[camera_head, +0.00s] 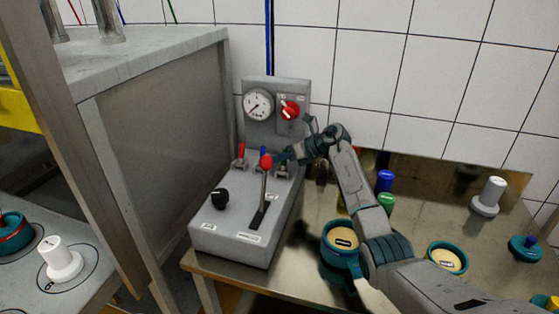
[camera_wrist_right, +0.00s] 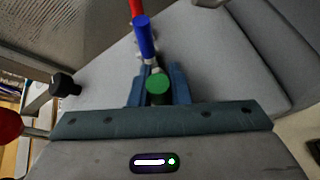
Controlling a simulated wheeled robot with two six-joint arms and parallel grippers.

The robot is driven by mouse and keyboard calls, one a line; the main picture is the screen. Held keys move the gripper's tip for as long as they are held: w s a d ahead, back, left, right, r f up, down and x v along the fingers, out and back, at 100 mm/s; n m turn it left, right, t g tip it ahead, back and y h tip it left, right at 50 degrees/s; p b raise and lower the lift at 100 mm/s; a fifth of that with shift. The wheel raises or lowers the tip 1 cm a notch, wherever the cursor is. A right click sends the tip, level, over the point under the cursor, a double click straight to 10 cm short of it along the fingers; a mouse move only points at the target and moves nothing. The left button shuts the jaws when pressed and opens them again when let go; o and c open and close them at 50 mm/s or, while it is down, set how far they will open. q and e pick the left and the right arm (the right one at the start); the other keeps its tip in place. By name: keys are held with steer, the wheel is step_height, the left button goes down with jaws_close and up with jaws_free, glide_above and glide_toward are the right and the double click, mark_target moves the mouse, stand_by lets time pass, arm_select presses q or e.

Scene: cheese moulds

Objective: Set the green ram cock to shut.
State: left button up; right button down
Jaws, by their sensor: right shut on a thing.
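The grey control box (camera_head: 238,222) stands on the metal table against the tiled wall. A red cock (camera_head: 240,152) and a blue cock (camera_head: 263,152) sit in a row on it. They also show in the right wrist view, the red handle (camera_wrist_right: 137,8) at the top and the blue handle (camera_wrist_right: 145,40) below it. The green ram cock (camera_wrist_right: 158,84) lies between the fingers of my right gripper (camera_wrist_right: 158,92), its round end facing the camera. In the head view my right gripper (camera_head: 284,158) hides it. My right gripper is shut on it. My left gripper is not in view.
A red-knobbed lever (camera_head: 265,163) stands close beside my right gripper. A black knob (camera_head: 219,197), a gauge (camera_head: 258,104) and a red switch (camera_head: 289,110) are on the box. Teal moulds (camera_head: 337,257) and a white plunger (camera_head: 488,200) stand on the table to the right.

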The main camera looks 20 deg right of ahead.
stand_by(0.4)
steer(key=c, duration=1.4)
jaws_free()
steer(key=shift+o, duration=0.2)
steer(key=b+v, duration=0.3)
steer(key=v, duration=0.8)
steer(key=shift+w+f, duration=0.1)
steer(key=shift+f, duration=0.05)
